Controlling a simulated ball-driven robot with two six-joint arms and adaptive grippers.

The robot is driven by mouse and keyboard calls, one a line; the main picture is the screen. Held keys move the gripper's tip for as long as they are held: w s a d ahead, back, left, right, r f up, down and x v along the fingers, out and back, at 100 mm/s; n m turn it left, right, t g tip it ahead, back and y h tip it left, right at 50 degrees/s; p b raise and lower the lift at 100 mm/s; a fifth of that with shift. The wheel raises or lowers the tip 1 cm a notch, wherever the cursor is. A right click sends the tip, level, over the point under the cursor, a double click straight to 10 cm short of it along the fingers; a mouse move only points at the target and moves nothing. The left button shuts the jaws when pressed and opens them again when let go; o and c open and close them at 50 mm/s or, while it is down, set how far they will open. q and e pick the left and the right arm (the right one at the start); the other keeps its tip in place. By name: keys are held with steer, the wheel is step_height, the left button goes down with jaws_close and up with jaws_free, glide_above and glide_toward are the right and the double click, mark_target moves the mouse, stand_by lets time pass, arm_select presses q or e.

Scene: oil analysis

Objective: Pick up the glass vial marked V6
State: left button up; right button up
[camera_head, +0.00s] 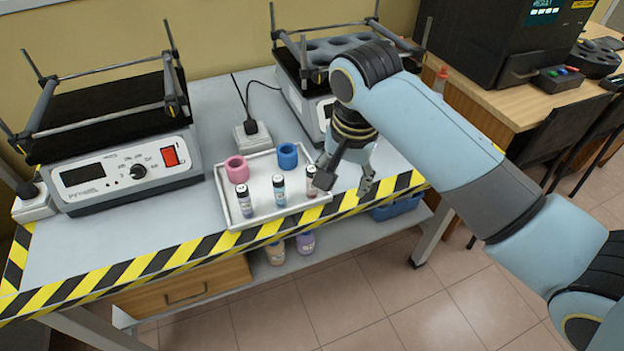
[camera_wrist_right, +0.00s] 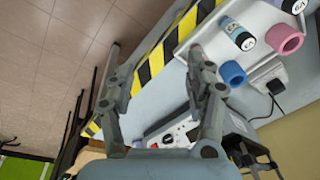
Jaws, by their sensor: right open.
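Three small capped vials stand in a white tray (camera_head: 262,219). The left one has a purple band (camera_head: 244,201), the middle one a teal band (camera_head: 279,190), and the right one (camera_head: 311,187) is partly hidden by my right gripper. In the wrist view the teal vial (camera_wrist_right: 237,34) and the purple vial (camera_wrist_right: 291,6) show upside down with marks on their caps. I cannot clearly tell which is V6. My right gripper (camera_head: 345,184) is open and empty, above the table's front edge, just right of the tray. It also shows in the wrist view (camera_wrist_right: 155,52).
A pink holder (camera_head: 236,168) and a blue holder (camera_head: 287,156) stand at the tray's back. A shaker (camera_head: 115,170) is at left; another (camera_head: 306,104) stands behind the tray, partly hidden by my arm. The table front left of the tray is clear.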

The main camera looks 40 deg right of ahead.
mark_target(312, 169)
steer(key=w+d+r+m+g, duration=0.1)
steer(key=w+r+m, duration=0.1)
steer(key=w+m, duration=0.85)
steer(key=shift+y, duration=0.3)
steer(key=f, duration=0.7)
steer(key=w+f+b, duration=0.1)
steer(key=f, duration=0.2)
steer(key=shift+d+f, duration=0.15)
steer(key=shift+f, duration=0.05)
steer(key=shift+c, duration=0.2)
jaws_close()
